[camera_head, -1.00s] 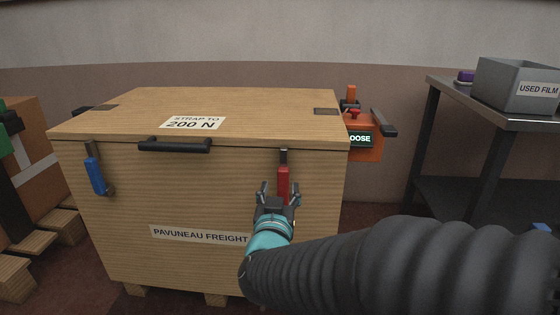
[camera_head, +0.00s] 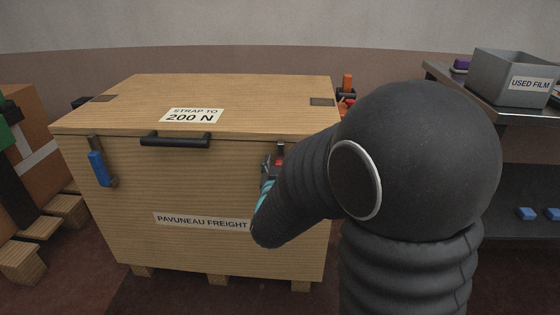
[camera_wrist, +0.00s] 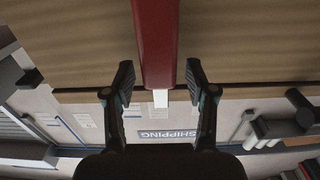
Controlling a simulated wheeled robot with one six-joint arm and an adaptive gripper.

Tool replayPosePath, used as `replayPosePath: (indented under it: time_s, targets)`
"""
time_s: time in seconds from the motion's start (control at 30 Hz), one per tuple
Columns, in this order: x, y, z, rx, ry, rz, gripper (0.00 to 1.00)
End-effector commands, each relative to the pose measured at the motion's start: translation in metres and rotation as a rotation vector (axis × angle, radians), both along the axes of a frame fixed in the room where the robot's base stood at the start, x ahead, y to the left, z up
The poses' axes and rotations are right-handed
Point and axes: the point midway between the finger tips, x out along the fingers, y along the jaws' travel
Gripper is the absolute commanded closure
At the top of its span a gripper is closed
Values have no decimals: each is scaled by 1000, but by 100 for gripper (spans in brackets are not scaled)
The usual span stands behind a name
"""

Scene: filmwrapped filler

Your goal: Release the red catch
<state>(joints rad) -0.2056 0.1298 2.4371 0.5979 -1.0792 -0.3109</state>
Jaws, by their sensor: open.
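The red catch (camera_head: 279,162) is on the right of the front face of the wooden crate (camera_head: 130,185). In the head view only a small red part shows, since my arm and gripper hide the rest. In the wrist view the red catch (camera_wrist: 155,45) is a long bar running down from the top edge, with a white piece at its end. My gripper (camera_wrist: 160,84) is open, with one finger on each side of the bar. Gaps show between the bar and both fingers. My gripper (camera_head: 272,166) is mostly hidden in the head view.
A blue catch (camera_head: 98,168) hangs at the crate's front left. A black handle (camera_head: 175,140) is at the lid's front edge. A metal table (camera_head: 490,112) with a grey bin (camera_head: 500,75) stands right. An orange device behind the crate is mostly hidden by my arm.

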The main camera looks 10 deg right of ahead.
Motion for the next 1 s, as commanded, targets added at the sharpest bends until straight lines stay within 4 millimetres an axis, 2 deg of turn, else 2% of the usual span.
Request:
replayPosePath:
  time_s: [0.33, 0.5, 0.57, 1.0]
  targets:
    - [3, -1, 0, 0, -1, 0, 44]
    - [3, -1, 0, 0, 0, 0, 86]
    - [3, -1, 0, 0, 0, 0, 100]
    - [8, 7, -4, -9, -28, 13, 100]
